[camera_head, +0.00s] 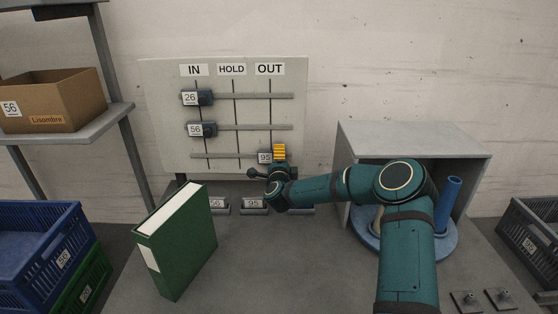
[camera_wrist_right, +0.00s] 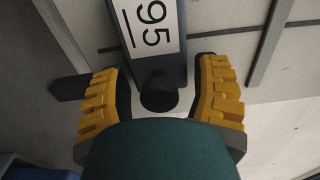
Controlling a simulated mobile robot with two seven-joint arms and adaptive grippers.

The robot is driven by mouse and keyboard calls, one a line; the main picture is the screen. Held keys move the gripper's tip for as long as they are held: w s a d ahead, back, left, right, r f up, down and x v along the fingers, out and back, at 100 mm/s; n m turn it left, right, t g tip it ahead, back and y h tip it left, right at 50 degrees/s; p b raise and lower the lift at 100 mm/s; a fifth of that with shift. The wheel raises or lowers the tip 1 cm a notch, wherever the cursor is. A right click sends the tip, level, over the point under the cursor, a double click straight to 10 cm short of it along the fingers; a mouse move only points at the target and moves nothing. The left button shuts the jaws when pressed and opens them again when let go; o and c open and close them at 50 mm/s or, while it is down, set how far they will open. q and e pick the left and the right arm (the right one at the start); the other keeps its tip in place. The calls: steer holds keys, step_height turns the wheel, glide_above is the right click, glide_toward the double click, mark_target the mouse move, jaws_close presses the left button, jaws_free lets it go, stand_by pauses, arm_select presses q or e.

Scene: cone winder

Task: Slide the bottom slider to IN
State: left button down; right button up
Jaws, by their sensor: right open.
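The bottom slider (camera_head: 265,157), labelled 95, sits on the lowest rail (camera_head: 225,156) of the white board, at the OUT line on the right. The two sliders above, 26 (camera_head: 196,98) and 56 (camera_head: 201,129), are at the IN line on the left. My right gripper (camera_head: 279,155) is at the bottom slider, partly covering it. In the right wrist view the slider's 95 label (camera_wrist_right: 150,25) and dark round knob (camera_wrist_right: 159,92) show between the open yellow fingers (camera_wrist_right: 160,100), with gaps on both sides. My left gripper is not in view.
A green binder (camera_head: 185,245) stands on the table left of my arm. A grey open box (camera_head: 400,138) with a blue round base (camera_head: 365,240) is on the right. Small numbered holders (camera_head: 253,205) sit below the board. Rail left of the slider is clear.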

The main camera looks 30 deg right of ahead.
mark_target(240, 155)
steer(key=shift+c, duration=0.2)
steer(key=shift+r, duration=0.1)
steer(key=c, duration=0.9)
steer(key=w+a+b, duration=0.1)
steer(key=w+a, duration=0.1)
steer(key=a, duration=0.1)
steer(key=w+a+b, duration=0.1)
steer(key=w+a, duration=0.1)
steer(key=a, duration=0.2)
steer(key=w+a+b, duration=0.1)
steer(key=w+a, duration=0.2)
steer(key=a, duration=0.1)
steer(key=shift+a+b, duration=0.25)
steer(key=shift+b, duration=0.1)
steer(key=shift+r, duration=0.1)
steer(key=o, duration=0.9)
steer(key=shift+d, duration=0.1)
steer(key=shift+o, duration=0.2)
